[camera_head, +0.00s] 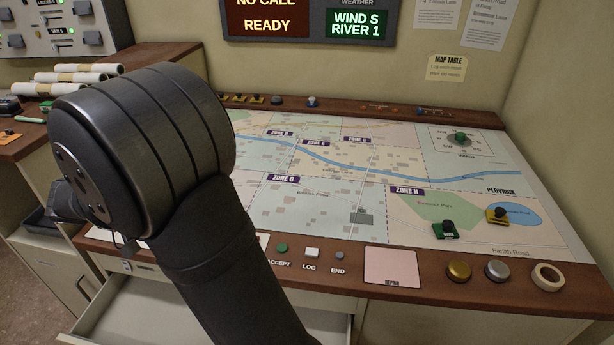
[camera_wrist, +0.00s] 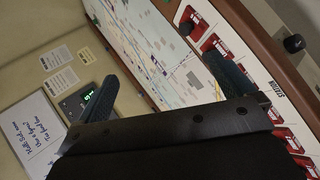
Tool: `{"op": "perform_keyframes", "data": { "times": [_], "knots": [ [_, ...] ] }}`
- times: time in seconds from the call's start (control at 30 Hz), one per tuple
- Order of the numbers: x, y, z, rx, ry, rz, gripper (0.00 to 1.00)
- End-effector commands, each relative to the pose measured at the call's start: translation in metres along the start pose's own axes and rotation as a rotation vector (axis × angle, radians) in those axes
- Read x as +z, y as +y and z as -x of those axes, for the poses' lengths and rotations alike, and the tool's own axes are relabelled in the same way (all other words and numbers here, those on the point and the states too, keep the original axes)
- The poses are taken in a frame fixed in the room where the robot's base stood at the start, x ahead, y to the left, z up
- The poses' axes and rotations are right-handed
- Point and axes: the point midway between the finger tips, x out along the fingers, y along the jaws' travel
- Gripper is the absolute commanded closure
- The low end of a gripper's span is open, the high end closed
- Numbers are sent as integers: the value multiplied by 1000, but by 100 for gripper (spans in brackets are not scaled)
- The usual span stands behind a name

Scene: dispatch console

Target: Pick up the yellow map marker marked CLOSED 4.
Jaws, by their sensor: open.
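A yellow map marker (camera_head: 497,215) with a black knob stands on the map beside the blue lake, at the right in the head view. Several more yellow markers (camera_head: 240,99) sit in a row on the back ledge, partly behind my arm. The lettering on all of them is too small to read, so I cannot tell which is CLOSED 4. My gripper (camera_wrist: 160,70) is open and empty in the wrist view, its two dark fingers wide apart. In the head view my arm hides it. No yellow marker shows clearly in the wrist view.
A green marker (camera_head: 446,230) stands left of the lake marker. A gold button (camera_head: 458,271), a silver button (camera_head: 497,270) and a tape roll (camera_head: 548,277) line the front ledge. Red markers (camera_wrist: 212,45) sit near my right finger. The map's middle (camera_head: 330,180) is clear.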

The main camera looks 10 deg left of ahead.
Motion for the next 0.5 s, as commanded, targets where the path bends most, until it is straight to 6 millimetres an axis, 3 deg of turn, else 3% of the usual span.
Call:
{"op": "perform_keyframes", "data": {
  "times": [0.2, 0.5],
  "knots": [
    [-28, 49, -75, -115, -150, -159, 1],
    [-41, 128, -183, -256, -305, -404, 1]
  ]
}}
